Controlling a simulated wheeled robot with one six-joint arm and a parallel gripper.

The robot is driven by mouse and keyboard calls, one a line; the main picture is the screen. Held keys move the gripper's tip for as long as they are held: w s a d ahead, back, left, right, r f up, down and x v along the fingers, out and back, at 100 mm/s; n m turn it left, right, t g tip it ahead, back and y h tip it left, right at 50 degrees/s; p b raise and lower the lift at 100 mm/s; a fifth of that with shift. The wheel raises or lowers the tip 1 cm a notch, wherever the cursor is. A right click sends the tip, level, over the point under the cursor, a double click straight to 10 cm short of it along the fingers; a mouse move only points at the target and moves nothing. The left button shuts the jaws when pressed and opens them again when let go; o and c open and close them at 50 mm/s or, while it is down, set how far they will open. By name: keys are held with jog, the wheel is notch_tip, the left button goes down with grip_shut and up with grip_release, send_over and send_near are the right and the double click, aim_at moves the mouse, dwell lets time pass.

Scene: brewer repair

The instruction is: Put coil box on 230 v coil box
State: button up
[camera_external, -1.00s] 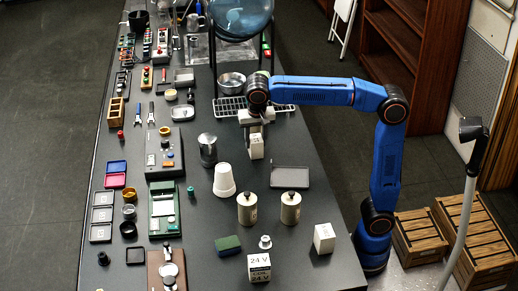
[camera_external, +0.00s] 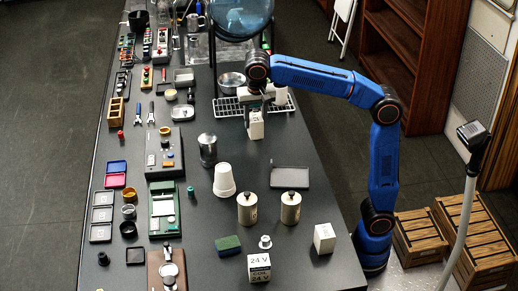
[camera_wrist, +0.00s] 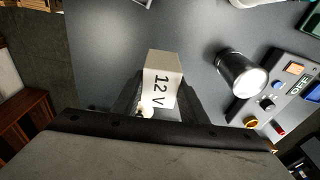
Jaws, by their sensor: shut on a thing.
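My gripper (camera_external: 255,110) is shut on a small white box (camera_external: 257,126), upright below it in the external view. In the wrist view the box (camera_wrist: 161,82) sits between the dark fingers (camera_wrist: 158,104) and reads "12 V". Whether its base is clear of the table is hard to tell. Near the table's front stands a white box reading "24 V COIL" (camera_external: 259,268). Another white box (camera_external: 324,238) stands to its right, its marking too small to read. I cannot make out a box marked 230 V.
A metal canister (camera_external: 208,150) stands left of the held box, and a wire rack (camera_external: 228,107) lies behind. A white cup (camera_external: 224,181), two cream cylinders (camera_external: 247,209) and a grey tray (camera_external: 290,178) stand in front. The dark table between these is partly clear.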

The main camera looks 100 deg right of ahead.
jog(key=w+a+r+n, duration=0.15)
jog(key=a+n, duration=0.35)
jog(key=a, duration=0.9)
notch_tip(320, 180, up, 6)
jog(key=n+t+y, duration=0.2)
jog(key=n, duration=1)
send_over(326, 231)
jog(key=shift+f, duration=4.8)
jog(key=shift+f, duration=0.1)
jog(key=o, duration=1.2)
jog(key=shift+w, duration=0.1)
